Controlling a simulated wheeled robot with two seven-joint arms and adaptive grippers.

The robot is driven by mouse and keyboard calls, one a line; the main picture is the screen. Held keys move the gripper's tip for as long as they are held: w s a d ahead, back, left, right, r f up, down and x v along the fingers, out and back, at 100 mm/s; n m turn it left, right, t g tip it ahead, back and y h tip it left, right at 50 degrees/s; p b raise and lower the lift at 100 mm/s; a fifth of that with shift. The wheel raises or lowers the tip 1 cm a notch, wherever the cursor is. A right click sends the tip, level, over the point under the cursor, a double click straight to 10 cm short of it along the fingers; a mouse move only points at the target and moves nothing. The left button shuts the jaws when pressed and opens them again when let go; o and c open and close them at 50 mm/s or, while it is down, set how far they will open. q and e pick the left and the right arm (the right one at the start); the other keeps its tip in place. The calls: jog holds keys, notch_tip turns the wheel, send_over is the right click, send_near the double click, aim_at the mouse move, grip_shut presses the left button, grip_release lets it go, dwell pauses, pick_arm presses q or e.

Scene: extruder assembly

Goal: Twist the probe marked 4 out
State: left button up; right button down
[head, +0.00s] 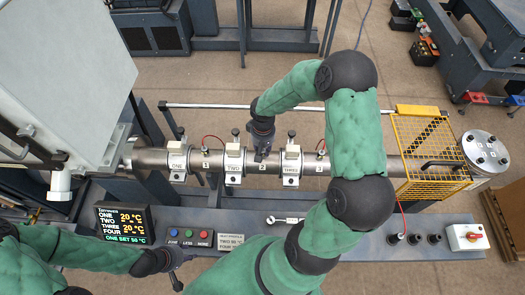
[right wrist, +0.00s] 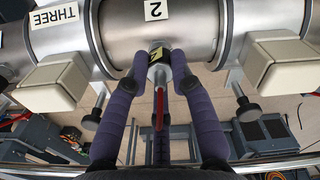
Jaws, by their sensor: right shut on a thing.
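The steel barrel (head: 215,160) runs left to right across the head view, with zone labels 1, 2 and 3 between heater bands. My right gripper (head: 262,153) reaches down to the barrel at label 2. In the right wrist view its two fingers (right wrist: 159,66) are shut on a short metal probe (right wrist: 158,52). The probe has a yellowish tag, whose mark I cannot read surely, and a red lead. It sits against the barrel, under label 2 (right wrist: 155,9). My left gripper (head: 176,280) is low at the left, away from the barrel; its opening is unclear.
Heater bands ONE (head: 178,164), TWO (head: 234,166) and THREE (head: 291,168) flank the zones, with knobs close by. Other red-leaded probes stand near labels 1 (head: 206,150) and 3 (head: 321,152). A yellow mesh guard (head: 425,150) is right; a temperature display (head: 124,223) is front left.

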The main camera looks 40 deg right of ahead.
jog(key=shift+n+p, duration=0.35)
jog(key=shift+n, duration=0.75)
jog(key=shift+r+p, duration=0.6)
jog(key=shift+r, duration=0.5)
jog(key=shift+r+p, duration=2.1)
jog(key=shift+r, duration=0.85)
